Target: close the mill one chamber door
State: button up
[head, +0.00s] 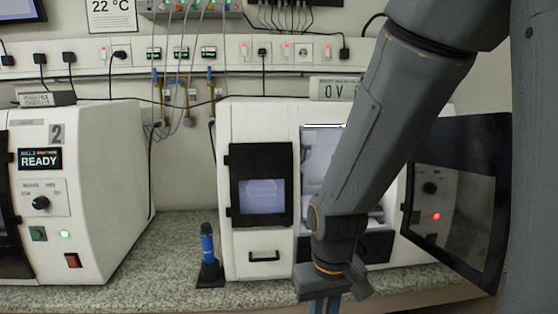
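A white mill (273,120) stands on the bench at centre right; no number shows on its visible front. Its chamber (318,150) is open and lit inside, partly hidden behind my arm. The chamber door (460,205), a dark glazed panel, stands swung out to the right of the opening. A knob and a red light show in its glass. My gripper (326,304) points down in front of the mill's lower front, left of the door and apart from it. Its fingers are cut off by the bottom edge, so their opening cannot be told.
Another white mill (85,190), marked 2 and READY, stands at left. A blue and black upright tool (208,258) stands on the speckled bench (180,235) between the mills. A smaller dark-framed window (262,153) on the central mill is shut. Sockets and cables line the wall.

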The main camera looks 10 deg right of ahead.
aim_at(481, 144)
jog(key=u, duration=1.6)
jog(key=k, duration=0.95)
jog(key=z, duration=1.35)
jog(key=i, duration=0.5)
jog(key=u, duration=0.75)
jog(key=k, duration=0.6)
jog(key=z, duration=0.55)
